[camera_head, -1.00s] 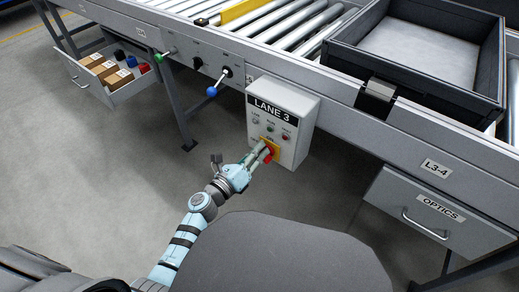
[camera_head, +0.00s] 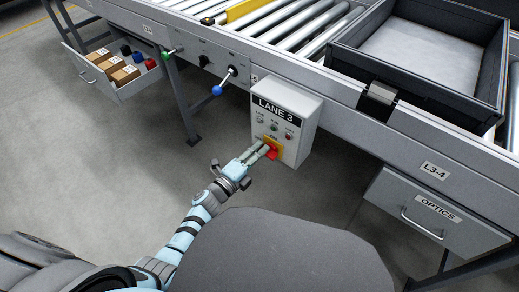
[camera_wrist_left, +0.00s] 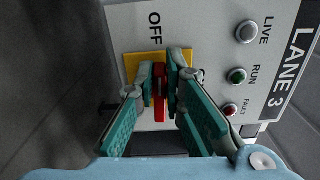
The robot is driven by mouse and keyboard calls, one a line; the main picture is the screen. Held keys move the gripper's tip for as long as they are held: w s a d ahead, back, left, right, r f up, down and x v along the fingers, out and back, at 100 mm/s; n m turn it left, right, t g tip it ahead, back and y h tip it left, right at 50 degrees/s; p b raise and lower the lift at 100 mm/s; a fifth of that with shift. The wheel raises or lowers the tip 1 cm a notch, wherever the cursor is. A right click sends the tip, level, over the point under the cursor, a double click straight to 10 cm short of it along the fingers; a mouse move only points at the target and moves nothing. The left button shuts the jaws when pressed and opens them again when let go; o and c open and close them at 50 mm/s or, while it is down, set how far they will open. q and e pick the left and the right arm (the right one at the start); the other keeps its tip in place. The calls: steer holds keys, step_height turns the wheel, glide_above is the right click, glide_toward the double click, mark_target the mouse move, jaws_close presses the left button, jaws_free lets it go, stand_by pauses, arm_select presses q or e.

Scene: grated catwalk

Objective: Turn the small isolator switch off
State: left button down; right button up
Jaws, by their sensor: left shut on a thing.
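The isolator switch has a red handle (camera_head: 273,155) on a yellow plate (camera_head: 277,144), low on the front of the grey LANE 3 box (camera_head: 298,112). My left gripper (camera_head: 264,150) reaches it from the lower left. In the left wrist view its fingers (camera_wrist_left: 165,85) stand either side of the red handle (camera_wrist_left: 160,108) and are shut on it. There the handle runs up and down the picture, roughly in line with the OFF mark (camera_wrist_left: 155,28) beyond the yellow plate (camera_wrist_left: 131,66). The fingers hide part of the handle. My right gripper is not seen.
A blue-knobbed lever (camera_head: 217,90) and a green-knobbed one (camera_head: 169,53) are on the conveyor frame, left of the box. An open drawer (camera_head: 120,92) holds cartons. A black tray (camera_head: 420,100) sits on the rollers. A closed OPTICS drawer (camera_head: 440,215) is at right.

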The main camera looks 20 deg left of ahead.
arm_select(q)
steer(key=shift+f+n, duration=0.2)
steer(key=shift+n, duration=0.3)
steer(key=c, duration=1.7)
jaws_free()
steer(key=v, duration=1.2)
steer(key=shift+s, duration=0.1)
